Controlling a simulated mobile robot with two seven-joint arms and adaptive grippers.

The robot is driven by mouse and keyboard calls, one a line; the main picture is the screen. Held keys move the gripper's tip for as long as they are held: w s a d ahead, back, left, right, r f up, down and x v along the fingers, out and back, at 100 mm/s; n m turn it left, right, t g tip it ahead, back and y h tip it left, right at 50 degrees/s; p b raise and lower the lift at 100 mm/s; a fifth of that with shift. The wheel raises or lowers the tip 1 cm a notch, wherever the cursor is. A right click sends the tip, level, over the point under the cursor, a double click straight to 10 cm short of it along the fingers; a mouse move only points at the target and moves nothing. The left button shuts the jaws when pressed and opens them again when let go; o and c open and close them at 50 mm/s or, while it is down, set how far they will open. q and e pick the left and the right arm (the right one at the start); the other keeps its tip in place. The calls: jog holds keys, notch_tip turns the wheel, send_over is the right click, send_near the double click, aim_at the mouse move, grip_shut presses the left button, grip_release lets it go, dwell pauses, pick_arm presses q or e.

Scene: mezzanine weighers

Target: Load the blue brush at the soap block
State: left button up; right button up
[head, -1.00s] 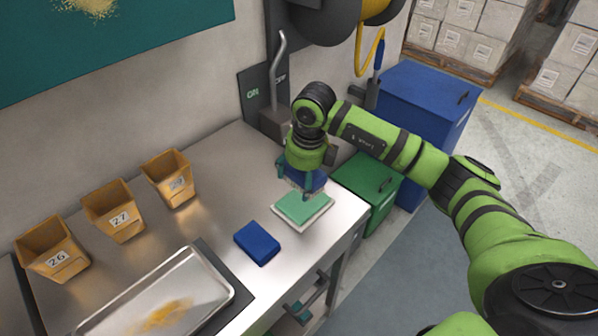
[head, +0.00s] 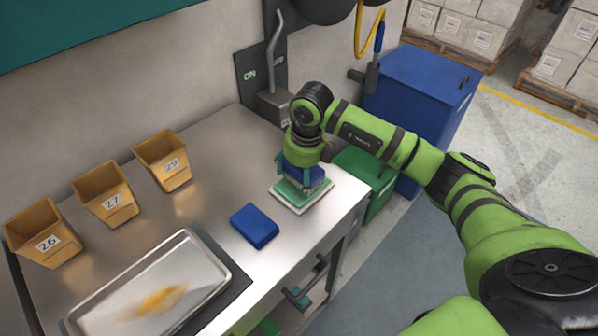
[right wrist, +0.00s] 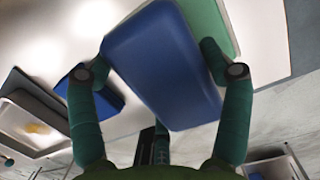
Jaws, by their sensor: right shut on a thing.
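My right gripper (head: 303,183) is shut on the blue brush (head: 305,173) and points down at the right end of the steel bench. The green soap block (head: 290,192) lies on a white tray (head: 288,208), directly below the brush. The brush appears at or just above the soap; I cannot tell if they touch. The soap also shows behind the brush in the right wrist view (right wrist: 211,25). My left gripper is not in view.
A second blue block (head: 254,226) lies on the bench (head: 213,203) left of the soap. A metal tray (head: 205,247) holds yellow residue at the front left. Tan bins 26, 27 and 29 (head: 163,160) line the wall. A lever (head: 273,60) stands behind the arm.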

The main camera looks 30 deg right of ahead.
aim_at(295, 169)
jog(key=shift+f+b, duration=0.55)
jog(key=shift+b, duration=0.05)
dwell(1.9)
jog(key=shift+r+p, duration=2.15)
jog(key=shift+r, duration=1.45)
jog(key=n, duration=0.1)
jog(key=a+n, duration=0.1)
jog(key=shift+s+r+n, duration=0.1)
jog(key=shift+s+n, duration=0.2)
jog(key=shift+s, duration=0.05)
jog(key=s+a+r+n+g+b, duration=0.1)
jog(key=s+n, duration=0.5)
jog(key=n, duration=0.9)
jog(key=s+a+r+n+g+b, duration=0.1)
jog(key=s+a+n, duration=0.3)
jog(key=n, duration=1.1)
jog(key=shift+s+a+r+g+h+b, duration=0.15)
jog(key=shift+s+a+g+h+b, duration=0.15)
jog(key=shift+s+g, duration=0.6)
